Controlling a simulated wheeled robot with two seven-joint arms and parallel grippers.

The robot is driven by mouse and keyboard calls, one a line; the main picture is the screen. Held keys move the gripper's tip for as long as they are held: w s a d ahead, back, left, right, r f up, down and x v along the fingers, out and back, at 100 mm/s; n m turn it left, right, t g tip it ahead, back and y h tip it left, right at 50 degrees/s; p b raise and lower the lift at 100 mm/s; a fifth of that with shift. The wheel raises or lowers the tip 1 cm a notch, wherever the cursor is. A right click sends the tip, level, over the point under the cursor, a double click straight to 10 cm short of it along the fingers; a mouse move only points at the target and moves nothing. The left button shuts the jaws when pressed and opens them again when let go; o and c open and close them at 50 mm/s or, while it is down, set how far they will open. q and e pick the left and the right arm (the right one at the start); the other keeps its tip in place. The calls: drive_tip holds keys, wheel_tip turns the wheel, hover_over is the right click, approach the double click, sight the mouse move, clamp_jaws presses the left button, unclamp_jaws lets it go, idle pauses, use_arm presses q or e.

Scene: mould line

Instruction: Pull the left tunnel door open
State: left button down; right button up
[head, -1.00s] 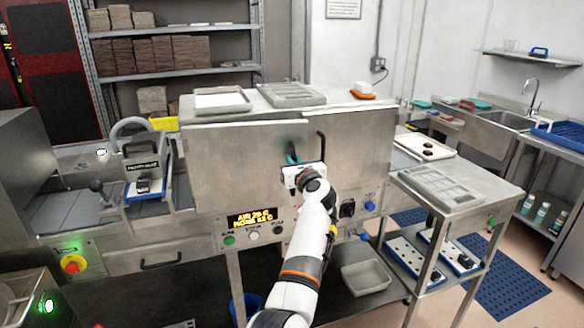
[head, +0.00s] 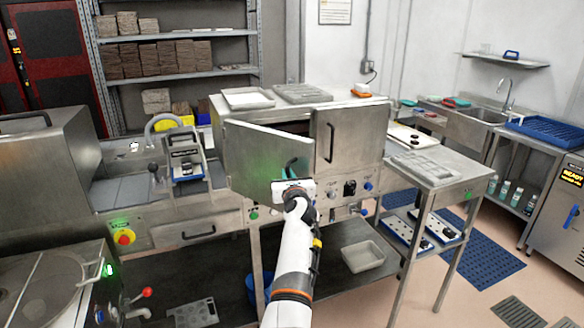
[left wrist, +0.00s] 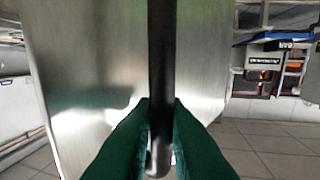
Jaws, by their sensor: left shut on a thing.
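The left tunnel door (head: 262,157) is a flat steel panel on the front of the steel cabinet. It stands part open, swung out on its left side hinge, with a dark gap along its top. My left gripper (head: 291,170) is at the door's free edge, and its green fingers are shut on the dark handle. In the left wrist view the black bar handle (left wrist: 161,70) runs upright between the two fingers (left wrist: 160,125), with the door's steel face (left wrist: 90,60) behind it. The right tunnel door (head: 350,140) is shut, with its own black handle. My right gripper is not in view.
Trays (head: 248,98) lie on the cabinet top. A control panel with buttons (head: 254,215) sits below the doors. A side table (head: 425,168) stands at the right. A machine with a red-and-yellow stop button (head: 124,237) stands at the left.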

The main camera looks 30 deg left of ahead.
use_arm(q)
drive_tip(key=s+a+m+t+h+p, duration=0.1)
drive_tip(key=s+a+m+h+p, duration=0.1)
drive_tip(key=s, duration=0.5)
drive_tip(key=s+a+m+t+h+p, duration=0.2)
drive_tip(key=s+a+h+p, duration=0.2)
drive_tip(key=s+a, duration=0.2)
drive_tip(key=shift+s+a+r+m+t, duration=0.2)
drive_tip(key=shift+s+m+t, duration=0.1)
drive_tip(key=shift+s, duration=0.7)
drive_tip(key=c, duration=1.5)
unclamp_jaws()
drive_tip(key=shift+c, duration=0.2)
drive_tip(key=shift+w+f, duration=0.1)
drive_tip(key=shift+f, duration=0.1)
